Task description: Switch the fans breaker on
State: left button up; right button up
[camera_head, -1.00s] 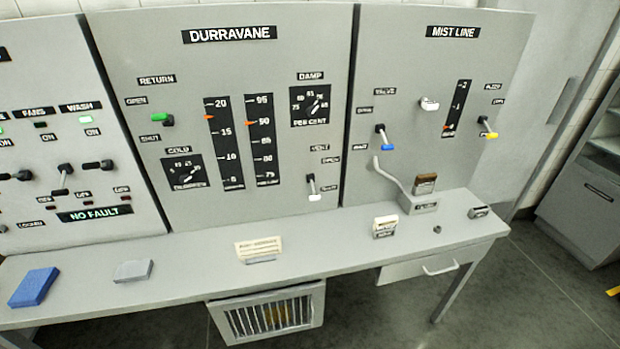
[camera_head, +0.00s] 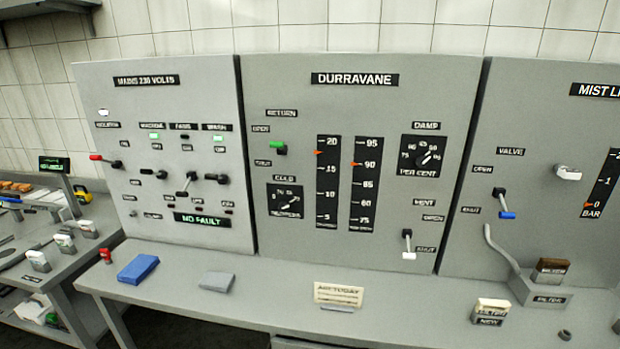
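The fans breaker (camera_head: 187,182) is a black-knobbed lever on the grey "MAINS 230 VOLTS" panel (camera_head: 150,100) at the left. Its handle hangs downward, unlike the sideways levers beside it. The lamp under the FANS label (camera_head: 180,126) is dark, while the lamps at MACHINE (camera_head: 154,136) and WASH (camera_head: 218,137) glow green. A "NO FAULT" display (camera_head: 202,220) is lit green below the breakers. Neither of my grippers shows in the head view.
A grey desk ledge (camera_head: 250,295) runs below the panels, carrying a blue block (camera_head: 138,269), a grey block (camera_head: 216,281) and a small card (camera_head: 338,294). The isolator's red handle (camera_head: 97,157) sticks out at the panel's left. A side bench (camera_head: 30,265) stands at the left.

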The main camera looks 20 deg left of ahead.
aim_at(185, 188)
jog(key=u, duration=1.6)
